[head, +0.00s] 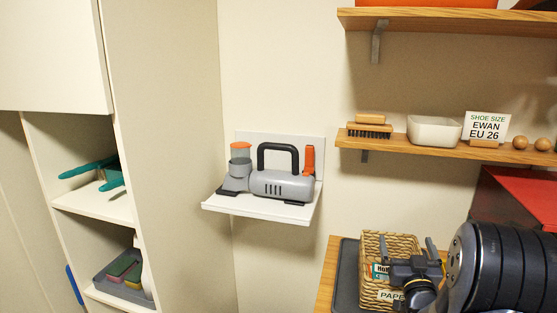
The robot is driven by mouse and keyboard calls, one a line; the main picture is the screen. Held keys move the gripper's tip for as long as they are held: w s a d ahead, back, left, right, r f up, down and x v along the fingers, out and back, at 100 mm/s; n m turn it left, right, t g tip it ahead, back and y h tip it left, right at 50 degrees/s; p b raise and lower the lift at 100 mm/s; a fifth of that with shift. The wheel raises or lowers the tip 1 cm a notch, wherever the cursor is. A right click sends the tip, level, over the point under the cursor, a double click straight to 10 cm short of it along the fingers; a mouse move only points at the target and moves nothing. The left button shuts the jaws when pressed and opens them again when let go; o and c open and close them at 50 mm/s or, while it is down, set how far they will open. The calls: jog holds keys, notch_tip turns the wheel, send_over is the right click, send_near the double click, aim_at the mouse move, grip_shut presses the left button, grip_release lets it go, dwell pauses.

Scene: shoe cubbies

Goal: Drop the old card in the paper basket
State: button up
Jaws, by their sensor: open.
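The wicker paper basket (377,246) stands at the lower right on a wooden surface, with a label partly reading "PAPE" on its front. A card with teal print (379,271) shows inside the basket, partly hidden by my gripper; only the start of its text is readable. My gripper (409,246) is over the basket's right part, its two fingers apart, with nothing seen between them. A white card (486,125) reading "SHOE SIZE EWAN EU 26" stands upright in a small wooden holder on the lower wall shelf. I cannot tell from its look whether either card is the old one.
A dark tray (346,275) lies left of the basket. The lower shelf (400,145) holds a brush (369,130), a white bowl (434,131) and wooden balls. A grey handheld vacuum (280,184) sits on a white wall ledge. A red box (520,200) is behind my arm.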

jog(key=b+v, duration=0.2)
jog(key=v, duration=0.8)
jog(key=shift+b, duration=0.3)
jog(key=shift+w, duration=0.1)
jog(key=w+d+r+p, duration=0.1)
jog(key=w+r+p, duration=0.4)
jog(key=w, duration=0.5)
jog(key=shift+d+r, duration=0.2)
jog(key=shift+r, duration=1)
jog(key=shift+w+f, duration=0.1)
jog(key=shift+f, duration=0.05)
